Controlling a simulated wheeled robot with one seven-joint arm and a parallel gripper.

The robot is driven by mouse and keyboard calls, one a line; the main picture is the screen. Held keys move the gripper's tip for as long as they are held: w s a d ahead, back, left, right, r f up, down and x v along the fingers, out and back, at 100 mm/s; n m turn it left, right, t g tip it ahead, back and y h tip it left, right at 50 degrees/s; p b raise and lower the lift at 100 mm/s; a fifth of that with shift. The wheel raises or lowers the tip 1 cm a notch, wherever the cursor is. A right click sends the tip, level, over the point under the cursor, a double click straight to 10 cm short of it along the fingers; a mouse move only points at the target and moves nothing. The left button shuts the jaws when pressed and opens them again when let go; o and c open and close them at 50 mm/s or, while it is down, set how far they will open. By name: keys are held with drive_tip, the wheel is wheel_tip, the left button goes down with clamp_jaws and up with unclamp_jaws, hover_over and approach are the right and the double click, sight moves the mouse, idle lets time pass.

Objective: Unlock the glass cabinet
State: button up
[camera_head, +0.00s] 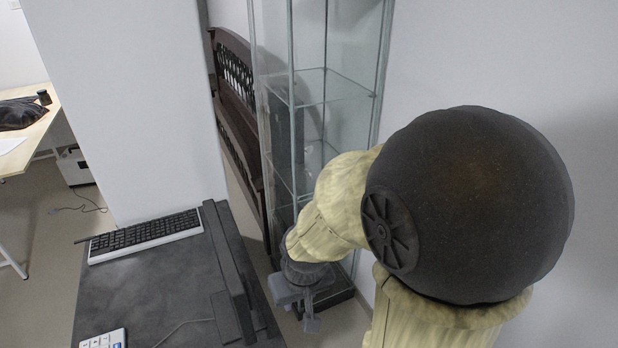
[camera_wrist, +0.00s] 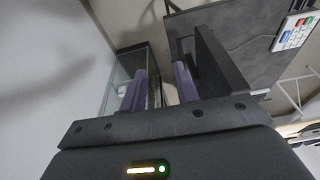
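The glass cabinet (camera_head: 330,88) is tall, with clear panes, glass shelves and a dark base, and stands against the wall in the head view. My arm hides part of its lower half. In the wrist view its glass side (camera_wrist: 119,88) shows beyond the left finger. My gripper (camera_head: 300,306) is low in front of the cabinet in the head view, pointing down. In the wrist view my gripper (camera_wrist: 162,88) has its two fingers apart with nothing between them. I cannot make out a lock or a key in either view.
A dark grey desk (camera_head: 150,300) with a keyboard (camera_head: 146,235) stands left of the gripper. A white partition (camera_head: 120,100) rises behind the desk. A dark wooden bench (camera_head: 237,120) is left of the cabinet. A plain wall is on the right.

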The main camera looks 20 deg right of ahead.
drive_tip(key=w+d+f+t+b, duration=0.4)
drive_tip(key=w+d+t+b, duration=0.3)
drive_tip(key=w+d, duration=0.5)
drive_tip(key=w+d+f+t+b, duration=0.4)
drive_tip(key=w+d+t+b, duration=0.2)
drive_tip(key=w+d, duration=0.6)
drive_tip(key=w+t, duration=0.2)
drive_tip(key=w, duration=0.3)
drive_tip(key=shift+w+d+y+b, duration=0.15)
drive_tip(key=shift+w+y+b, duration=0.15)
drive_tip(key=shift+w+b, duration=0.1)
drive_tip(key=shift+f, duration=0.1)
drive_tip(key=p, duration=0.3)
approach(308, 174)
drive_tip(key=w, duration=0.8)
drive_tip(key=shift+d+f, duration=0.2)
drive_tip(key=shift+f, duration=0.1)
